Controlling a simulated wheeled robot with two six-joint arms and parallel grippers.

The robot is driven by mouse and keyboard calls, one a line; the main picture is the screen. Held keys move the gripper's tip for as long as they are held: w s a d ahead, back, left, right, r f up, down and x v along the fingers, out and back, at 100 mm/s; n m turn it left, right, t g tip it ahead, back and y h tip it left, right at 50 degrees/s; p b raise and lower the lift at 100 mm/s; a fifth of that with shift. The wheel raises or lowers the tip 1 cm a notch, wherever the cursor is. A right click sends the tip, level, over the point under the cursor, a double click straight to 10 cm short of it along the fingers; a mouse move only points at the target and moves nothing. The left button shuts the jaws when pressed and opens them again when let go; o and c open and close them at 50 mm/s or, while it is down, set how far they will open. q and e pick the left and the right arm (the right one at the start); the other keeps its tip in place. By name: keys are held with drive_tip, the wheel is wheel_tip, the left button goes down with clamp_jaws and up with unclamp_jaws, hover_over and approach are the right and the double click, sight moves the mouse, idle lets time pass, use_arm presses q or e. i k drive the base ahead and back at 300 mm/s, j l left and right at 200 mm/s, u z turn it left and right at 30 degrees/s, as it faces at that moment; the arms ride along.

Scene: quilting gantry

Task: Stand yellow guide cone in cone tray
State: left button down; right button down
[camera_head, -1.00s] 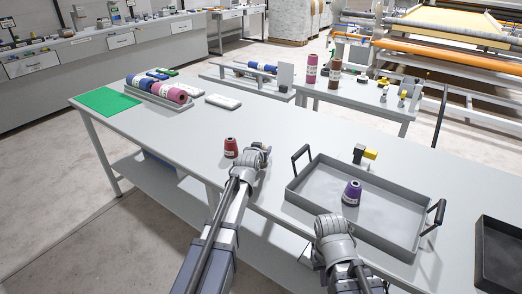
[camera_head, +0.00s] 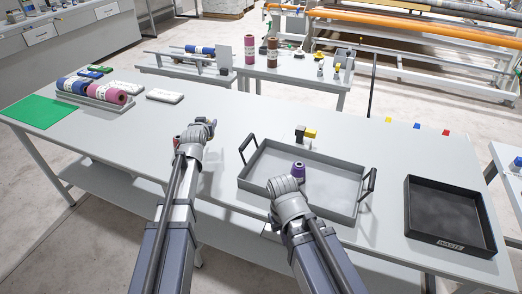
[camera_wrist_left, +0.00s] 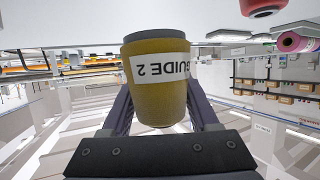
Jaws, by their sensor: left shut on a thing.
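The yellow guide cone, labelled GUIDE 2, fills the middle of the left wrist view (camera_wrist_left: 158,95). My left gripper (camera_wrist_left: 160,118) is shut on it, one finger on each side. In the head view my left gripper (camera_head: 207,127) is over the table, left of the grey tray, and mostly hides the cone. The grey two-handled tray (camera_head: 335,190) holds a purple cone (camera_head: 299,169). I take this as the cone tray. My right gripper (camera_head: 284,188) is at the tray's near left side; its fingers are hidden from view.
A red cone (camera_head: 177,142) stands beside my left wrist, partly hidden. A yellow-and-black object (camera_head: 309,133) sits behind the tray. A black waste tray (camera_head: 448,215) is on the right. A rack of thread rolls (camera_head: 95,92) and a green mat (camera_head: 38,112) are at left.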

sight(327, 195)
drive_tip(key=k+l+u, duration=0.15)
drive_tip(key=u, duration=0.75)
drive_tip(key=k+l+u, duration=0.15)
drive_tip(key=u, duration=0.3)
drive_tip(key=k+u, duration=0.25)
drive_tip(key=u, duration=0.2)
drive_tip(key=k+u, duration=0.2)
drive_tip(key=u, duration=0.2)
drive_tip(key=k+l+u, duration=0.1)
drive_tip(key=k, duration=0.45)
drive_tip(key=z, duration=0.45)
drive_tip(key=k+l+z, duration=0.1)
drive_tip(key=z, duration=0.35)
drive_tip(key=l+z, duration=0.15)
drive_tip(key=z, duration=0.35)
drive_tip(key=l+z, duration=0.1)
drive_tip(key=z, duration=0.35)
drive_tip(key=l+z, duration=0.15)
drive_tip(key=z, duration=0.3)
drive_tip(key=k, duration=0.05)
